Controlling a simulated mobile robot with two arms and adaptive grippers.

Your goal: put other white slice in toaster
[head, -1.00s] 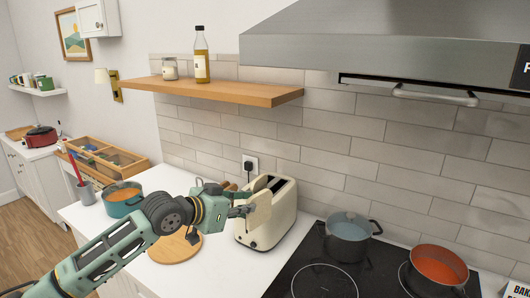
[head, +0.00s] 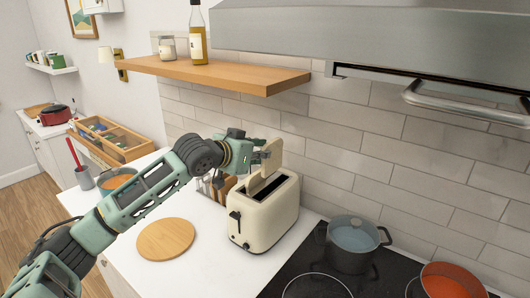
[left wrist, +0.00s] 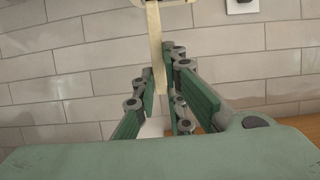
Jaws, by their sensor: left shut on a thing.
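The cream toaster (head: 256,222) stands on the white counter, its slots facing up. My left gripper (head: 262,157) is above the toaster and shut on a pale bread slice (head: 273,151). In the left wrist view, the slice (left wrist: 157,55) shows edge-on between the two fingers (left wrist: 163,92). A tan bread edge (head: 264,184) shows at the toaster's slots, below the gripper. One slot looks dark and open. My right gripper is not in view.
A round wooden board (head: 165,240) lies left of the toaster. A blue-grey pot (head: 352,245) and a red pot (head: 447,280) stand on the black stove at right. A wooden shelf (head: 205,72) with a bottle and jar hangs above.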

